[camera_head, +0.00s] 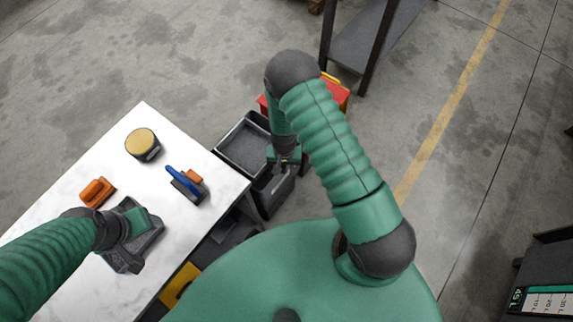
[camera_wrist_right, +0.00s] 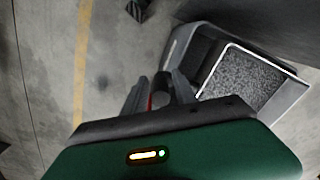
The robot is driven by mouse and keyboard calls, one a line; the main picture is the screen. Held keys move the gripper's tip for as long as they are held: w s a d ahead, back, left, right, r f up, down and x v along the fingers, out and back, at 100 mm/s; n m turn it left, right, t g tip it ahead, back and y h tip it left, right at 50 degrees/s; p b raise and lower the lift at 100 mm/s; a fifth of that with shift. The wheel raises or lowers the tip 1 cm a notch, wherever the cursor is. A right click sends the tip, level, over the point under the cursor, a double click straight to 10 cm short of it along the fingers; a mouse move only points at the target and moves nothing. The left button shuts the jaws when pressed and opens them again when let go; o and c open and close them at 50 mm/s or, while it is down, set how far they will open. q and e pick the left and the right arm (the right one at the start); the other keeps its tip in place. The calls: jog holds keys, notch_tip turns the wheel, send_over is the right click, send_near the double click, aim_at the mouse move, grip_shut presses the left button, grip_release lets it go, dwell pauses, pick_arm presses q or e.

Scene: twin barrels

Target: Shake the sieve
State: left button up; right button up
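A dark, square, shallow container, which looks like the sieve (camera_head: 243,147), sits over a dark barrel beside the table. In the right wrist view the sieve (camera_wrist_right: 243,82) has a pale rim and grey granular contents. My right gripper (camera_head: 285,163) hangs just right of it, above a second dark barrel (camera_head: 273,192). In the wrist view the right fingers (camera_wrist_right: 160,92) are apart with a dark piece between them; I cannot tell whether they grip it. My left gripper (camera_head: 130,228) is over a dark grey tray (camera_head: 152,241) on the table; its fingertips are unclear.
The white table (camera_head: 90,150) holds a yellow-topped round container (camera_head: 143,144), an orange object (camera_head: 97,191) and a blue-handled tool (camera_head: 186,184). A red box (camera_head: 335,95) and a dark shelf (camera_head: 365,45) stand behind my right arm.

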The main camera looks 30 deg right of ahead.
jog(key=shift+o, duration=0.4)
jog(key=shift+w+a, duration=0.15)
jog(key=shift+a, duration=0.15)
jog(key=shift+a+r, duration=0.1)
jog(key=shift+r, duration=0.1)
jog(key=r, duration=0.6)
jog(key=shift+w+d+r+p, duration=0.1)
jog(key=shift+d+r+p, duration=0.2)
jog(key=shift+d+p, duration=0.05)
pick_arm(q)
jog(key=shift+w+a+r+p, duration=0.1)
jog(key=shift+a+r+p, duration=0.35)
jog(key=shift+r, duration=0.15)
pick_arm(e)
notch_tip(320, 180, up, 10)
jog(key=shift+a, duration=0.4)
pick_arm(q)
jog(key=shift+d, duration=0.1)
pick_arm(e)
jog(key=shift+d, duration=0.1)
